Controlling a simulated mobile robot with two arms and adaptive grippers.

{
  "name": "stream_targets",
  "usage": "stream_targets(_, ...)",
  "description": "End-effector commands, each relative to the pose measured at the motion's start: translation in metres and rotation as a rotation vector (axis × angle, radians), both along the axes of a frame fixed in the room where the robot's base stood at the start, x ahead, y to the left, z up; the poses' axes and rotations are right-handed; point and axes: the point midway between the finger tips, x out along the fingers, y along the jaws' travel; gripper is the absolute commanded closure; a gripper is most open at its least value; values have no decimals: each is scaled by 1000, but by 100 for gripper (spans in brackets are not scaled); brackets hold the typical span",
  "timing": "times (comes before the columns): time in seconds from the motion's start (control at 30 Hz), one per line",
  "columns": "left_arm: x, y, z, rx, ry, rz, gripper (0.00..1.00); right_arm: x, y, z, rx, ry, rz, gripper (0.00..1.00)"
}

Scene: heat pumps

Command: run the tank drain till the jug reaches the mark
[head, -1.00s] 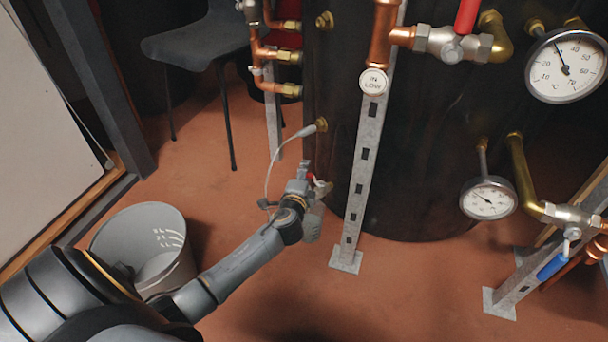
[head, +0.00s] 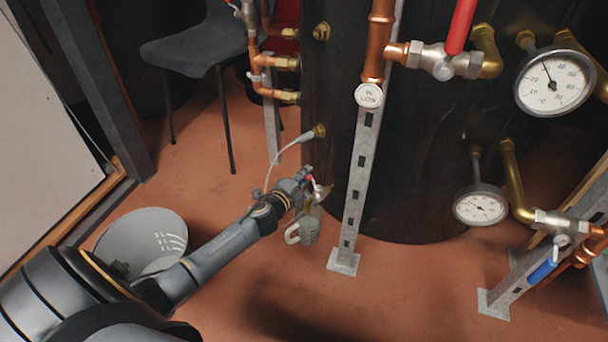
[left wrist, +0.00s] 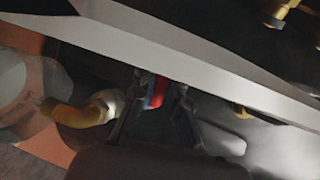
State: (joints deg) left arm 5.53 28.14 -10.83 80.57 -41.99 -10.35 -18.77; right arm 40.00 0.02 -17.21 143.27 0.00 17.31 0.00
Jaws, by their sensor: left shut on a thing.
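My left gripper (head: 310,184) is at the low front of the dark tank (head: 425,180). It is shut on the red handle (left wrist: 155,91) of the drain valve, which shows between the fingers in the left wrist view. The brass drain spout (left wrist: 70,114) shows left of the fingers there, with a pale marked container wall (left wrist: 22,85) beyond it. No water stream can be made out.
A perforated metal post (head: 358,190) stands just right of my gripper. A thin grey cable (head: 278,160) runs to a tank fitting above it. A dark chair (head: 205,45) is behind. Gauges and valves fill the right. Red-brown floor is clear in front.

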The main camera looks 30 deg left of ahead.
Motion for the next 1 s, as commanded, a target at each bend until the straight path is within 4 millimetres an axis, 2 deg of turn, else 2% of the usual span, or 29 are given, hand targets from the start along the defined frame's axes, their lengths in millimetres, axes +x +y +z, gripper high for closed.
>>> stream_targets(0.17, 0, -1, -1, 0, 1, -1, 100, 1, 0, -1, 0, 3, 0, 100)
stream_targets(0.2, 0, -1, -1, 0, 1, -1, 82, 1, 0, -1, 0, 3, 0, 100)
stream_targets(0.3, 0, -1, -1, 0, 1, 0, 62, 1, 0, -1, 0, 4, 0, 100)
stream_targets(0.67, -4, 0, -1, 1, 2, 2, 62, 4, 0, -1, 1, 9, -1, 100)
stream_targets(0.83, -25, -3, 3, 2, 3, -1, 62, 2, 0, -1, 0, 6, 0, 100)
stream_targets(1.0, -62, -6, 10, 0, 4, -1, 62, 2, 0, -1, 0, 4, 0, 100)
